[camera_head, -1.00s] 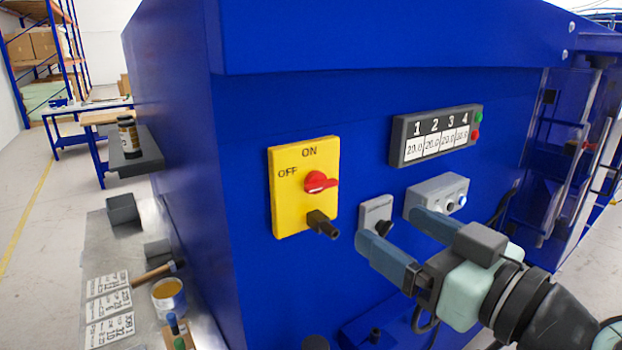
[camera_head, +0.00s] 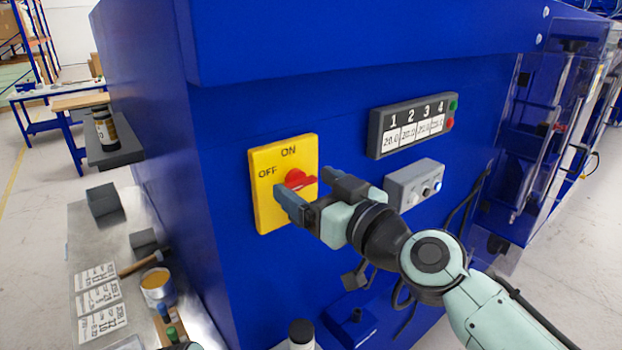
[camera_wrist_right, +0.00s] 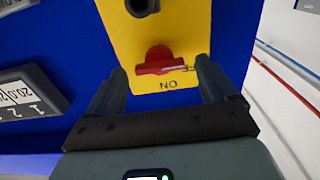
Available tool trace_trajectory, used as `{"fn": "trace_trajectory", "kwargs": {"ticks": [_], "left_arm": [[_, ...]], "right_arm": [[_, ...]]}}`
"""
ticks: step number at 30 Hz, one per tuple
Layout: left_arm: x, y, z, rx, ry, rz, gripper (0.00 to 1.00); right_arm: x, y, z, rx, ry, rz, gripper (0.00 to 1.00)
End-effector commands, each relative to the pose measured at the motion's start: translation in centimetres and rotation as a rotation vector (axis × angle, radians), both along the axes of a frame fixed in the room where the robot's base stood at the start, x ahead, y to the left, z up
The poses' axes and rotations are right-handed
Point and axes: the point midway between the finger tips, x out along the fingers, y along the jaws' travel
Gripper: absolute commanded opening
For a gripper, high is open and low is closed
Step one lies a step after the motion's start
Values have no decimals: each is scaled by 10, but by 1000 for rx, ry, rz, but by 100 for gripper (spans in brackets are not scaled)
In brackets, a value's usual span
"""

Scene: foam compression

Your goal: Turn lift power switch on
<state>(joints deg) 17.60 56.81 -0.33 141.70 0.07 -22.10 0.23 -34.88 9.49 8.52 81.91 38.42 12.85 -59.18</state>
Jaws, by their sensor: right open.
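The yellow switch plate (camera_head: 268,213) is fixed to the blue machine wall, with ON at its top and OFF at its upper left. In the right wrist view the plate appears upside down, with the red knob (camera_wrist_right: 160,62) between and beyond the fingers. My right gripper (camera_head: 307,186) is open in front of the plate, its fingers on either side of the knob; contact cannot be told. The black peg (camera_wrist_right: 142,6) on the plate is hidden by the gripper in the head view. My left gripper is out of view.
A numbered display (camera_head: 412,126) and a grey control box (camera_head: 414,184) are on the wall to the right. At left, a metal bench (camera_head: 130,215) holds labels, a tin (camera_head: 157,288) and a hammer. A dark shelf (camera_head: 115,152) carries a bottle.

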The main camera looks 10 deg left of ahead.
Motion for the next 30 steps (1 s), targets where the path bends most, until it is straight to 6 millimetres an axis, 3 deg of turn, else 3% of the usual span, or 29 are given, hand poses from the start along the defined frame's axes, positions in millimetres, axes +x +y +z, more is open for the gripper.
{"fn": "trace_trajectory", "kwargs": {"ticks": [9, 15, 30], "left_arm": [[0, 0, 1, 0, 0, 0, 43], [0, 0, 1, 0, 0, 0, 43], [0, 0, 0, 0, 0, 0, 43]], "right_arm": [[2, 2, 0, 1, -1, -1, 85], [2, 2, 0, 0, 0, -1, 29], [3, 1, -1, 72, 94, -2, 29]]}}
